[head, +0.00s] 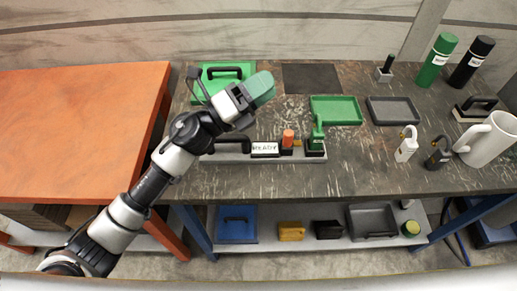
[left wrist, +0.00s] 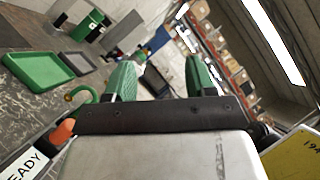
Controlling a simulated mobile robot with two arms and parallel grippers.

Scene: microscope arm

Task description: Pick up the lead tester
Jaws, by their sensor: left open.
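A long grey unit (head: 222,157) lies near the table's front left, with a black handle, a white READY plate (head: 265,149), an orange knob (head: 288,138) and a green upright part (head: 316,141). It may be the lead tester; I see no such label. In the left wrist view the READY plate (left wrist: 25,162) and orange knob (left wrist: 61,131) show at the lower left. My left gripper (head: 262,89) is open, its green fingers apart (left wrist: 160,78) with nothing held. It hovers above and behind the unit, and my arm covers part of the unit's left end. My right gripper is not in view.
A green case (head: 212,82) lies behind my left gripper. A green tray (head: 336,110) and a dark tray (head: 394,111) lie at the middle. Two padlocks (head: 406,146), a white mug (head: 490,140) and two bottles (head: 437,62) stand to the right. An orange bench (head: 75,125) stands left.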

